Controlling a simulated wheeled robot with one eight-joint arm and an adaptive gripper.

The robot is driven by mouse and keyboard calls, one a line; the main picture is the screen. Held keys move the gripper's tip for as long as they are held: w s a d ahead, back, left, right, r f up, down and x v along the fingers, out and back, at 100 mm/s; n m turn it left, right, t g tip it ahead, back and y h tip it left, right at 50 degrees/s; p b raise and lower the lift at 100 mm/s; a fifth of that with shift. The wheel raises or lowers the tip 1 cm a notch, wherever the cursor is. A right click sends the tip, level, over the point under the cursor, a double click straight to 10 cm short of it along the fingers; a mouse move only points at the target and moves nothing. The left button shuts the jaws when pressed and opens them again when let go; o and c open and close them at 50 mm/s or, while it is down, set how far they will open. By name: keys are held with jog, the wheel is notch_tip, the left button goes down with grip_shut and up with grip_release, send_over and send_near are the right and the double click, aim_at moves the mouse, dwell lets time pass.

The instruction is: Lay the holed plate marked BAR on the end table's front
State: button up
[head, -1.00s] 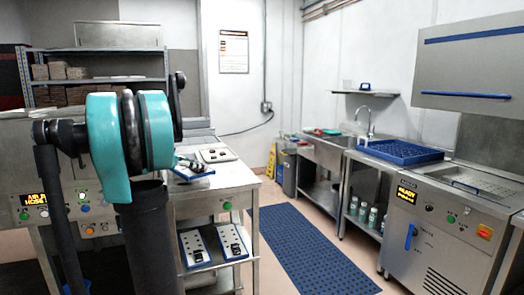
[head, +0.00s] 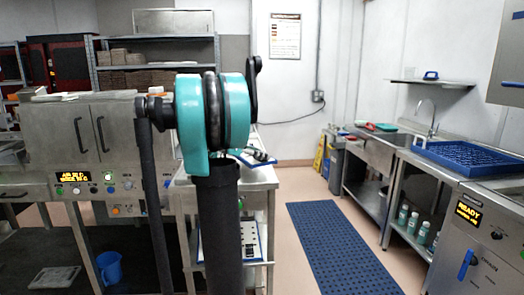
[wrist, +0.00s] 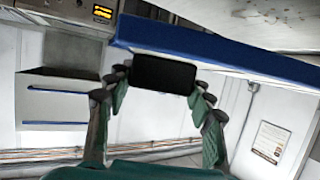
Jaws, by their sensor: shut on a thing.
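My gripper (wrist: 164,84) is shut on a black block (wrist: 165,70) at the edge of a blue-edged plate (wrist: 225,52) in the wrist view. No marking or holes can be read on this plate. In the head view my gripper (head: 258,154) is small and partly hidden behind my teal arm joint, above a steel table (head: 262,178). I cannot tell whether this is the end table. A white plate with blue edge and dark holes or fittings (head: 222,241) lies on the table's lower shelf, partly hidden by my arm.
A steel cabinet machine (head: 75,140) with knobs and a display stands left of the table. A blue floor mat (head: 335,245) covers the aisle. A sink (head: 375,150), a blue rack (head: 460,152) and a machine with a READY display (head: 485,240) line the right side.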

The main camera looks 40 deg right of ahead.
jog(key=shift+f, duration=2.95)
jog(key=o, duration=1.6)
jog(key=shift+a, duration=0.1)
jog(key=v, duration=1.2)
